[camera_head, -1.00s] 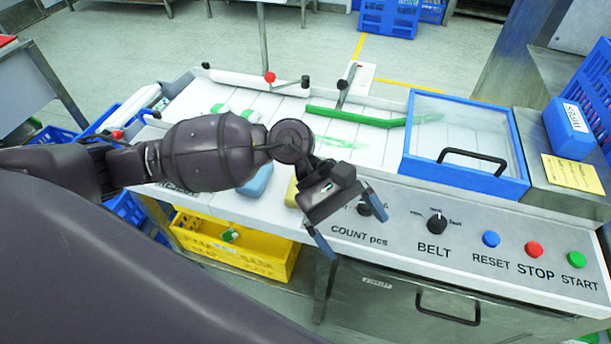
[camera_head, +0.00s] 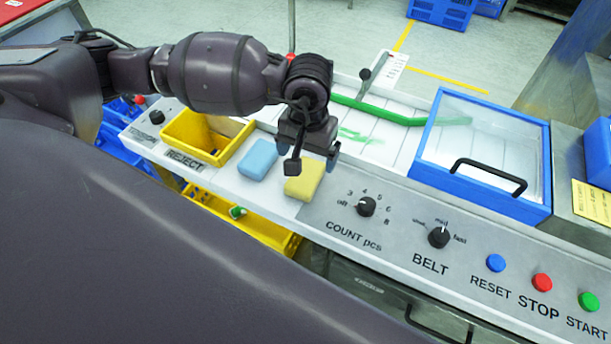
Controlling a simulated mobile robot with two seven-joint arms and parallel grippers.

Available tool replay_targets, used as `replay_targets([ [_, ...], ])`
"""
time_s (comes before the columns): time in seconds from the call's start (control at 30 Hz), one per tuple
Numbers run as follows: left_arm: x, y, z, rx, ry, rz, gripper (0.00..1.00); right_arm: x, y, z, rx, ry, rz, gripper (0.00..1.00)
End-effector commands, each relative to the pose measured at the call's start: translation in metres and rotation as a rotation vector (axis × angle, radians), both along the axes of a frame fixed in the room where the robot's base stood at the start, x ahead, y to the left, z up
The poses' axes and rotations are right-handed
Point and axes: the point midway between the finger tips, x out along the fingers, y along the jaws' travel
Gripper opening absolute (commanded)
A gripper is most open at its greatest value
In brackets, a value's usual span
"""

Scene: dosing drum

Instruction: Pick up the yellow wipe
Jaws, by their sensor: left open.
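The yellow wipe (camera_head: 304,181) lies on the white front ledge of the machine, left of the COUNT dial. A blue wipe (camera_head: 258,160) lies just to its left. My left gripper (camera_head: 314,163) is open, pointing down over the yellow wipe, with its fingers on either side of the wipe's upper part in the picture. The gripper hides part of the wipe's far edge; I cannot tell whether it touches. My right gripper is not in view.
A yellow REJECT bin (camera_head: 205,140) stands left of the wipes. Dials and the blue RESET (camera_head: 495,263), red STOP (camera_head: 541,283) and green START (camera_head: 588,301) buttons line the panel to the right. A blue-framed clear cover (camera_head: 484,140) and green guide bar (camera_head: 385,113) lie behind.

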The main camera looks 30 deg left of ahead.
Motion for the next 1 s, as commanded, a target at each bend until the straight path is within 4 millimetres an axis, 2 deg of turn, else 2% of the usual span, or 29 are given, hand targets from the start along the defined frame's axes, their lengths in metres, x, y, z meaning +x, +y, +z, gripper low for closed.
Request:
replay_targets([
  [0.27, -0.001, 0.0, -0.019, -0.001, 0.002, 0.002, 0.94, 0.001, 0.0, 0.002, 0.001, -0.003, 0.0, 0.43],
  [0.53, -0.001, 0.002, -0.054, -0.002, 0.002, 0.002, 0.94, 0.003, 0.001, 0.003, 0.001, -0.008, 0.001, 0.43],
  [0.87, -0.001, 0.002, -0.061, -0.002, 0.0, 0.001, 0.94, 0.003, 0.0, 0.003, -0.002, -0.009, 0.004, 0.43],
  [1.0, -0.001, 0.002, -0.061, -0.002, 0.0, 0.001, 0.75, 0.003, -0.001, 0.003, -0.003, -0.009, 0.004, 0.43],
])
